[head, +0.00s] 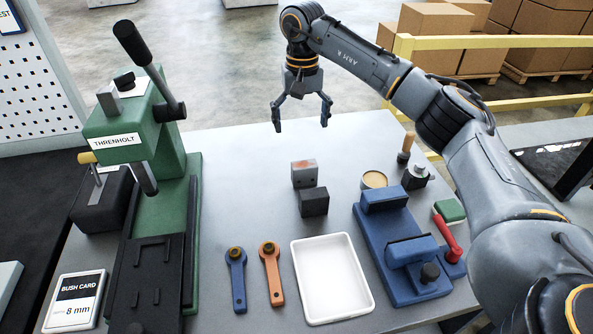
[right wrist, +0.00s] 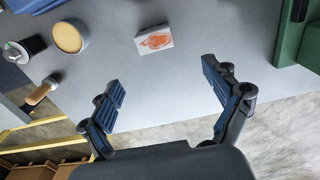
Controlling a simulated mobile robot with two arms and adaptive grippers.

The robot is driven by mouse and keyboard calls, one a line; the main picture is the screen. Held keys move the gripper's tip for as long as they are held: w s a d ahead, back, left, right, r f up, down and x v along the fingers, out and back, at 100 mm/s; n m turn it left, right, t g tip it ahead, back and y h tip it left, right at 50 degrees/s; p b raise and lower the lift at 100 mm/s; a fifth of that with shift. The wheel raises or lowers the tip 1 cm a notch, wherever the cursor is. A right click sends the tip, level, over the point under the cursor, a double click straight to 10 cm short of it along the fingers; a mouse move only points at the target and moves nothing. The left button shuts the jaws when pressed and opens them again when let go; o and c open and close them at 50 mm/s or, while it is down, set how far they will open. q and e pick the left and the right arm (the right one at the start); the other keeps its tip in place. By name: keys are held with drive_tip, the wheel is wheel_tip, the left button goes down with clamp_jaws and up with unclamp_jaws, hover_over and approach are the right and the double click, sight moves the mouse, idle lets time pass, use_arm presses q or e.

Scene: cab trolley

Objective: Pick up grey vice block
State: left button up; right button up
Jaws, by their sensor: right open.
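Two small blocks stand together on the grey bench in the head view. The far one is a grey block (head: 304,174) with an orange-red mark; the near one is a dark, nearly black block (head: 314,202). The marked grey block also shows in the right wrist view (right wrist: 154,40), beyond my fingertips. The dark block is not seen there. My right gripper (head: 301,120) is open and empty, pointing down above the bench's far edge, behind the blocks. In the right wrist view its fingers (right wrist: 165,84) are spread wide. A blue vice (head: 376,247) with a red handle stands right.
A green press (head: 179,207) stands left. A white tray (head: 331,279), a blue wrench (head: 237,280) and an orange wrench (head: 272,276) lie in front. A round tin (head: 374,180) and a brush (head: 406,146) stand right of the blocks. The bench around the blocks is clear.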

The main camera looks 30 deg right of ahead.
sight(305, 164)
drive_tip(key=f, duration=0.2)
drive_tip(key=f+p, duration=0.1)
drive_tip(key=f, duration=0.4)
drive_tip(key=shift+s+d+f+p, duration=0.1)
drive_tip(key=shift+s+f+p, duration=0.2)
drive_tip(key=shift+s+f, duration=0.1)
drive_tip(key=shift+f, duration=0.2)
drive_tip(key=f+p, duration=0.1)
drive_tip(key=f, duration=0.1)
drive_tip(key=f+p, duration=0.1)
drive_tip(key=f, duration=0.1)
drive_tip(key=shift+s+d, duration=0.2)
drive_tip(key=shift+f, duration=0.4)
drive_tip(key=shift+c, duration=0.4)
drive_tip(key=c, duration=1.4)
drive_tip(key=shift+c, duration=0.7)
use_arm(q)
drive_tip(key=s+r, duration=0.2)
drive_tip(key=r, duration=0.1)
drive_tip(key=shift+s+r, duration=0.25)
drive_tip(key=shift+r, duration=0.05)
use_arm(e)
drive_tip(key=shift+w+r, duration=0.1)
